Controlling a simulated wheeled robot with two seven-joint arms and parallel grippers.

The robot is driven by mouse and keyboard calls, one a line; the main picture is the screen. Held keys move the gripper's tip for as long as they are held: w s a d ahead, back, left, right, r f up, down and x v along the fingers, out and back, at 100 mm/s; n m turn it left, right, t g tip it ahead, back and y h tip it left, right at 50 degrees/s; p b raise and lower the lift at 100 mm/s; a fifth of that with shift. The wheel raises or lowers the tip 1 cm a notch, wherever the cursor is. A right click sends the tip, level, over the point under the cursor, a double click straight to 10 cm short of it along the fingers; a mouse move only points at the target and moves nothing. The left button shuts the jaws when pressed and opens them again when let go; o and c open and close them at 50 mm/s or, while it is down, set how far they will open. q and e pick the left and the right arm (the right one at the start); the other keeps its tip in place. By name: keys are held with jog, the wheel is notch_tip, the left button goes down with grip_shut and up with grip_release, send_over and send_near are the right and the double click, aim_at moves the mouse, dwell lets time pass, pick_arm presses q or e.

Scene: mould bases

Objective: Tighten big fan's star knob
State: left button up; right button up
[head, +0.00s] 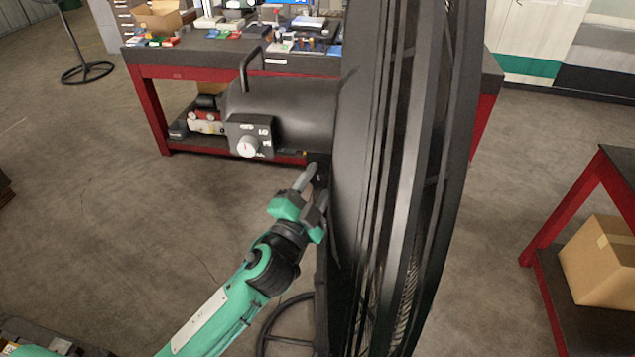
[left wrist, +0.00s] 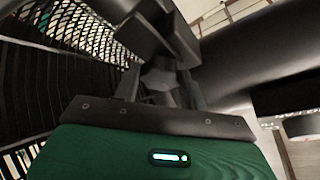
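The big fan (head: 400,180) stands upright in the middle of the head view, its round black cage seen nearly edge-on. Its motor housing (head: 305,110) points left and carries a control box with a white dial (head: 247,146). My left gripper (head: 316,188) is just below the housing, close to the cage, with its fingers apart. In the left wrist view, a small grey faceted knob (left wrist: 159,80), apparently the star knob, sits between the fingers of the left gripper (left wrist: 163,88). I cannot tell whether they touch it. The head view hides the knob. My right gripper is out of view.
A red-framed workbench (head: 150,95) with tools and boxes stands behind the fan. Another red-framed table with a cardboard box (head: 600,262) is at the right. The fan's round base (head: 285,325) is on the floor. Open floor lies at the left.

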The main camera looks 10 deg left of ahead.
pick_arm(q)
jog(key=shift+c, duration=1.3)
jog(key=shift+r+m+p, duration=0.2)
jog(key=shift+m+p, duration=0.3)
jog(key=shift+p, duration=0.3)
jog(key=shift+f+m+g+h+p, duration=0.1)
jog(key=shift+m+g+h+p, duration=0.2)
jog(key=shift+m+p, duration=0.1)
jog(key=shift+f, duration=0.1)
jog(key=o, duration=0.7)
